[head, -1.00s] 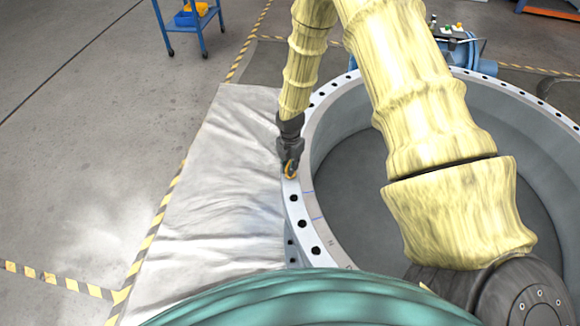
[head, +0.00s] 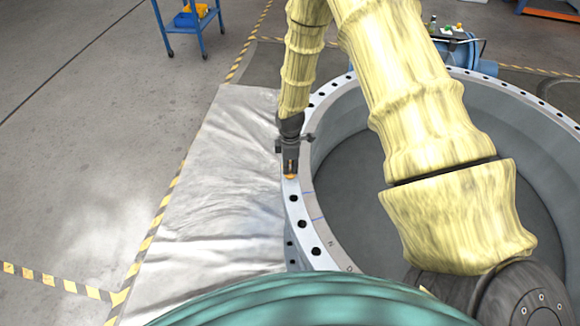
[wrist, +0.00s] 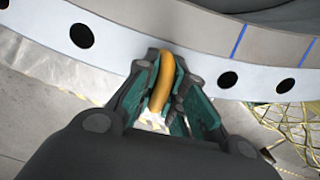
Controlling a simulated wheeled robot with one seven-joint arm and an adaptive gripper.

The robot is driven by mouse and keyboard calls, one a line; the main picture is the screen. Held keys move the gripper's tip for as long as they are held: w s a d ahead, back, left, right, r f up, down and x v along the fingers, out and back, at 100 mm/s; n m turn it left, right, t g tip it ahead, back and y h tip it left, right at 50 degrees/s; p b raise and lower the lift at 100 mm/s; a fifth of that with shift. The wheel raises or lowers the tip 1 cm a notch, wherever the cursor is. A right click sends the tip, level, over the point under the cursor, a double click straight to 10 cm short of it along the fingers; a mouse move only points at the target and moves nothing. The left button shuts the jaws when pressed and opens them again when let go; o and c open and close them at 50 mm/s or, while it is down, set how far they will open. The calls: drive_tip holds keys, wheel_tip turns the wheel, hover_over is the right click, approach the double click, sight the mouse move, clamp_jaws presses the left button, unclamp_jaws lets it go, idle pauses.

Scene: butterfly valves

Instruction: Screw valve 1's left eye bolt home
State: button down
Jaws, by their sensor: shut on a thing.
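Valve 1 is the large grey ring with a drilled flange (head: 305,232); the flange also shows across the top of the wrist view (wrist: 200,62). The eye bolt, an orange-yellow ring (head: 290,177), stands at the left side of the flange; it also shows in the wrist view (wrist: 163,80). My gripper (head: 290,166) points down over it and is shut on its ring, with a finger pad on each side (wrist: 160,98). The bolt's shank and the hole under it are hidden, so I cannot tell how deep it sits.
Open bolt holes (head: 294,198) run along the flange on both sides of the bolt. A silvery sheet (head: 215,190) covers the floor left of the valve. A blue cart (head: 187,28) stands at the far left. A teal rounded surface (head: 300,305) fills the bottom edge.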

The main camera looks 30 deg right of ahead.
drive_tip(key=m, duration=0.4)
drive_tip(key=shift+w+m, duration=0.1)
drive_tip(key=shift+m, duration=0.2)
drive_tip(key=m, duration=0.4)
drive_tip(key=shift+m+b, duration=0.3)
drive_tip(key=shift+b, duration=0.05)
drive_tip(key=m, duration=0.4)
drive_tip(key=shift+w+r+m, duration=0.1)
drive_tip(key=shift+m, duration=2.1)
drive_tip(key=c, duration=1.5)
unclamp_jaws()
wheel_tip(320, 180, up, 12)
drive_tip(key=shift+f, duration=0.1)
